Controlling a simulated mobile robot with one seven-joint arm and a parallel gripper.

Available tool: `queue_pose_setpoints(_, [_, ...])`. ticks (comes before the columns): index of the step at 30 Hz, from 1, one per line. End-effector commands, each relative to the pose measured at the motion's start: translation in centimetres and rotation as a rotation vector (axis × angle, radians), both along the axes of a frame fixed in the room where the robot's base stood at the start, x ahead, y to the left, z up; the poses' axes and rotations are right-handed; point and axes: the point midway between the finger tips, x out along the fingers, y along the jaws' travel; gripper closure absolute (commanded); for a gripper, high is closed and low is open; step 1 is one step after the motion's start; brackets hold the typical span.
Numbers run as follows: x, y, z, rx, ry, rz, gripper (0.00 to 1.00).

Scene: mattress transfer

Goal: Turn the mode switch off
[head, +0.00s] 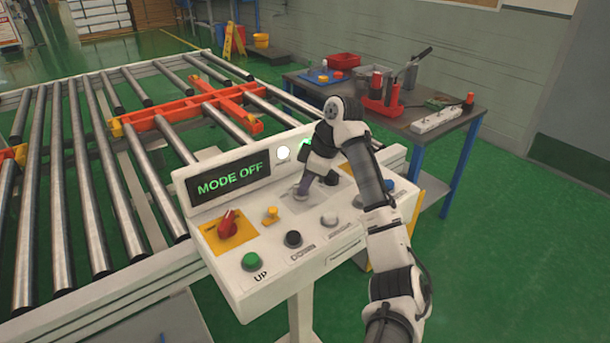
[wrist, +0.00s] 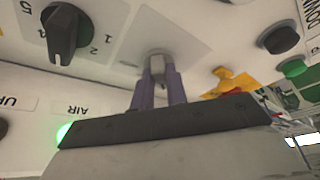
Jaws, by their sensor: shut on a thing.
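The control panel (head: 225,258) stands in the middle of the head view. Its display (head: 230,178) reads "MODE OFF" in green. My gripper (head: 303,190) reaches down onto the panel face, in front of the display's right side. In the wrist view its two purple fingers (wrist: 158,90) are closed around a small light grey switch knob (wrist: 157,64) on a grey plate, which I take to be the mode switch. The fingers hide much of the knob, so its exact angle is hard to tell.
A red switch (head: 228,221) on a yellow plate, a yellow knob (head: 270,214) and a green "UP" button (head: 251,261) lie left of my gripper. A black numbered dial (wrist: 66,32) is close by. The roller conveyor (head: 85,185) and a tool table (head: 455,120) stand behind.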

Motion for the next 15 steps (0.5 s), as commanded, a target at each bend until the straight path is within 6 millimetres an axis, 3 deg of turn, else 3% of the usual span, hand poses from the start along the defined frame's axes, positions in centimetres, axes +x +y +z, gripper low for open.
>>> queue_pose_setpoints(15, [0.07, 0.01, 0.02, 0.000, -0.001, 0.075, 1.00])
